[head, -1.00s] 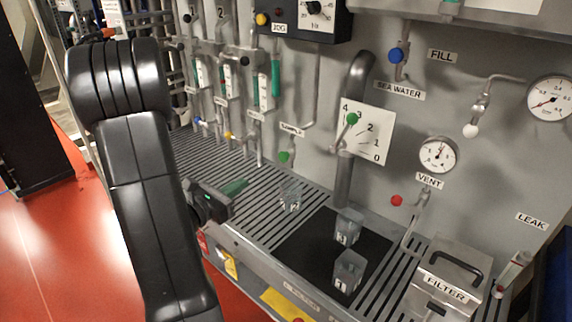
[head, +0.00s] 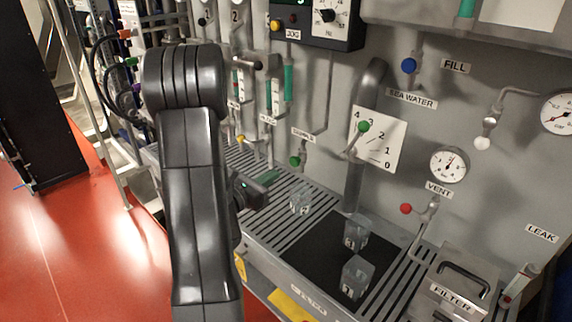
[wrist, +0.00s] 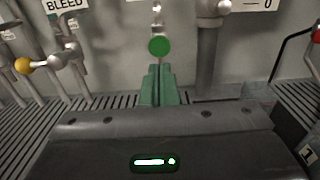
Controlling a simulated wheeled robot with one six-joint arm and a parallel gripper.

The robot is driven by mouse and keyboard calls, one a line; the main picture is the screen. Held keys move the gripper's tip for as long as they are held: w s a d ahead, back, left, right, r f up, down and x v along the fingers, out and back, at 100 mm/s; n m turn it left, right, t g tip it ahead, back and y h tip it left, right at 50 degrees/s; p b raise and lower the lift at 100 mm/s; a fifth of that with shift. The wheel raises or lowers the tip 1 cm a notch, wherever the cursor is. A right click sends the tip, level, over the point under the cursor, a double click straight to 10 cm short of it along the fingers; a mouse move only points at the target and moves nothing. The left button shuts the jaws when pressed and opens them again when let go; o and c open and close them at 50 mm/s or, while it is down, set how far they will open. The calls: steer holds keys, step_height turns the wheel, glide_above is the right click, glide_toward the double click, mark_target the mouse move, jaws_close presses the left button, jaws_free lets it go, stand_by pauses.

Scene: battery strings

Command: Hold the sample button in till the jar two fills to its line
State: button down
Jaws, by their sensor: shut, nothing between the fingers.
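The sample button is a green ball (head: 295,160) on a small pipe below the SAMPLE label (head: 303,134); it also shows in the wrist view (wrist: 159,46), just beyond my fingertips. My gripper (head: 270,177) is shut and empty; its green fingers (wrist: 158,80) point at the wall just below the ball. I cannot tell whether they touch. Jar two (head: 300,203), clear and marked 2, stands on the slatted bench below the button, just right of my gripper in the head view. Its fill level is too small to tell. I do not make it out in the wrist view.
Jars three (head: 355,232) and one (head: 356,277) stand on a black mat (head: 318,245). A green-knobbed lever (head: 363,127) is at the dial plate, a red-knobbed vent valve (head: 406,209) further right. A yellow-knobbed valve (wrist: 23,66) is left of my fingers.

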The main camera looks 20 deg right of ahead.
mark_target(293, 161)
steer(key=p+x, duration=0.2)
steer(key=x, duration=0.4)
steer(key=shift+d, duration=0.15)
steer(key=shift+w, duration=0.1)
steer(key=shift+w+d+f+b, duration=0.2)
steer(key=shift+d+b, duration=0.3)
steer(key=shift+b, duration=0.2)
steer(key=shift+d+b, duration=0.2)
steer(key=shift+b, duration=0.1)
steer(key=shift+r, duration=0.3)
steer(key=shift+w+d+r, duration=0.1)
steer(key=shift+r, duration=0.05)
stand_by(5.7)
